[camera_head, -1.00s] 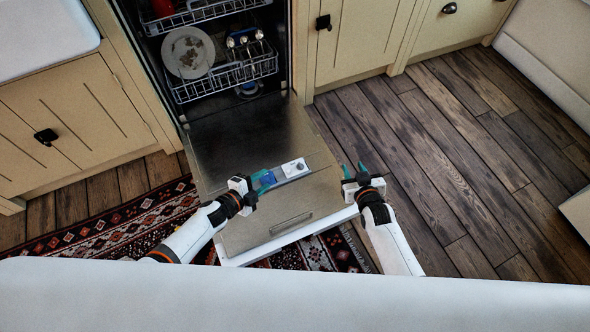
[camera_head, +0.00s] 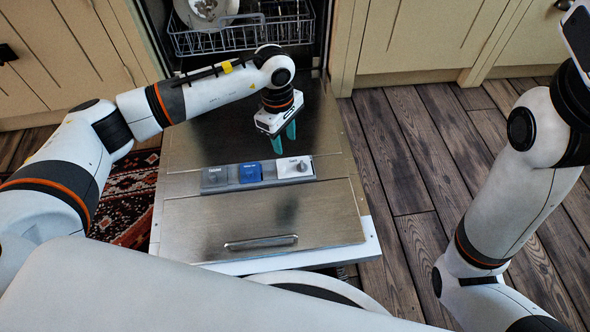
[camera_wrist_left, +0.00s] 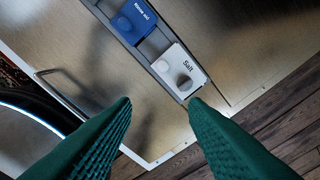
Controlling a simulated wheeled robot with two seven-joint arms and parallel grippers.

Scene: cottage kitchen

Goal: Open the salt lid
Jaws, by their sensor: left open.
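The salt lid (camera_head: 294,167) is a small white panel with a round grey knob, at the right end of a grey strip on the lowered dishwasher door. It lies flat in the strip. In the left wrist view the salt lid (camera_wrist_left: 188,62) shows the word "Salt". My left gripper (camera_head: 284,140) has teal fingers apart and pointing down, above the door just behind the lid in the head view. In the left wrist view my left gripper (camera_wrist_left: 160,101) is empty, the lid showing beyond its fingertips. My right arm rises at the right; its gripper is out of view.
A blue lid (camera_head: 250,172) and a grey tablet compartment (camera_head: 215,177) sit left of the salt lid. The dishwasher door (camera_head: 270,215) lies open, with a handle (camera_head: 261,242) near its front. The lower rack (camera_head: 240,38) holds a plate. Wooden floor is clear at right.

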